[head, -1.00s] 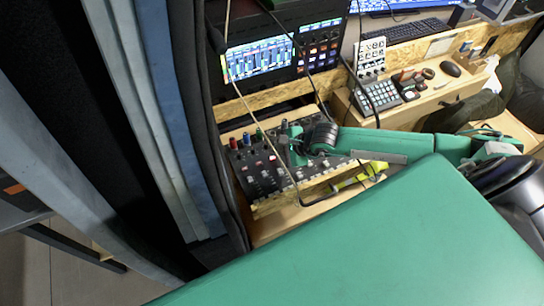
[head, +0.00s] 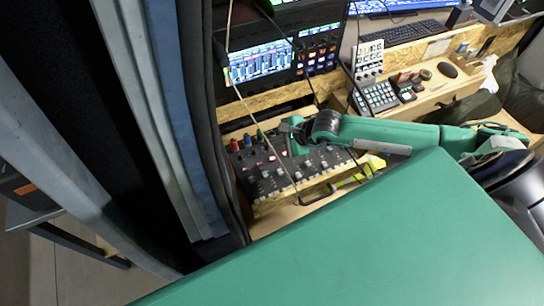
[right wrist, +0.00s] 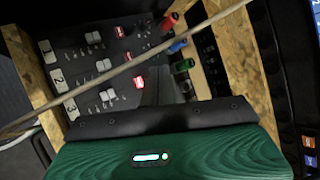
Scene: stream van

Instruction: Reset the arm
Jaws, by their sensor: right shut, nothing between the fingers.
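My right arm reaches in from the right in the head view. Its gripper (head: 297,138) is shut and empty, over the far part of a black control panel (head: 275,178) with knobs, switches and lit red buttons. In the right wrist view the same panel (right wrist: 95,75) fills the upper left, in a wooden frame. I cannot tell how much gap lies between the gripper and the panel. My left gripper is not in view.
A thin cable (right wrist: 130,70) crosses the panel. Behind it are a lit monitor (head: 260,62), a keypad (head: 378,96), a keyboard (head: 405,32) and a mouse (head: 447,70). Grey and blue curtains (head: 170,110) hang close on the left. A yellow item (head: 372,164) lies beside the panel.

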